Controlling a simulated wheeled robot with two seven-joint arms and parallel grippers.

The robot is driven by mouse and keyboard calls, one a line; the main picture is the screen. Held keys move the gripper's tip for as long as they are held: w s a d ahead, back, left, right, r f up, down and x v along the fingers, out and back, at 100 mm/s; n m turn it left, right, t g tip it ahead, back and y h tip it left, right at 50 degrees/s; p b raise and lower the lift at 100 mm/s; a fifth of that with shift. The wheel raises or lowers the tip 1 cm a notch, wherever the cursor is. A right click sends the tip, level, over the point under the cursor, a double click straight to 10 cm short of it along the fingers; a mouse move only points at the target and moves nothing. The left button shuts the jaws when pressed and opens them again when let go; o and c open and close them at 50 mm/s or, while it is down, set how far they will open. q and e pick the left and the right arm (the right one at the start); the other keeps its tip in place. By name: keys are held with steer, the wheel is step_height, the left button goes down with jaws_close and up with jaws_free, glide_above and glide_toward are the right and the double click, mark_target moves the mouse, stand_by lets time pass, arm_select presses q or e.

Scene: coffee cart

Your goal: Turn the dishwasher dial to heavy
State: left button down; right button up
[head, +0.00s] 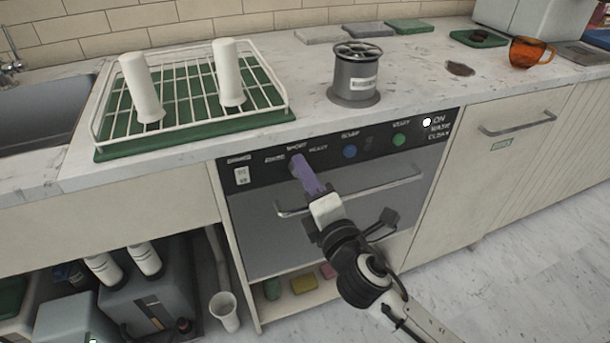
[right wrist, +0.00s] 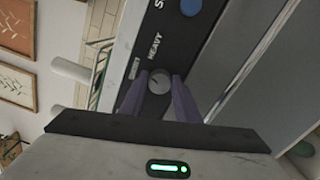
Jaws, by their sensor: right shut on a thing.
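The dishwasher (head: 330,220) is set under the counter, with a black control panel (head: 265,175) along its top. Its dial (right wrist: 159,82) is a round grey knob, seen between the two purple fingers in the right wrist view. The word HEAVY (right wrist: 155,45) is printed beside it, with SHORT close by. A short mark shows on the knob's face, but I cannot tell exactly which word it points at. My right gripper (head: 300,165) is at the panel, shut on the dial, whose body it mostly hides in the head view. My left gripper is not in view.
The dishwasher handle (head: 350,190) crosses the door just below the panel. A blue button (head: 349,151) and a green button (head: 399,140) are right of the dial. A dish rack (head: 190,145) and a grey canister (head: 355,85) stand on the counter above.

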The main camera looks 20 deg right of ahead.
steer(key=m, duration=0.3)
steer(key=shift+f+m, duration=0.15)
steer(key=shift+m, duration=2.45)
steer(key=o, duration=1)
steer(key=shift+o, duration=0.2)
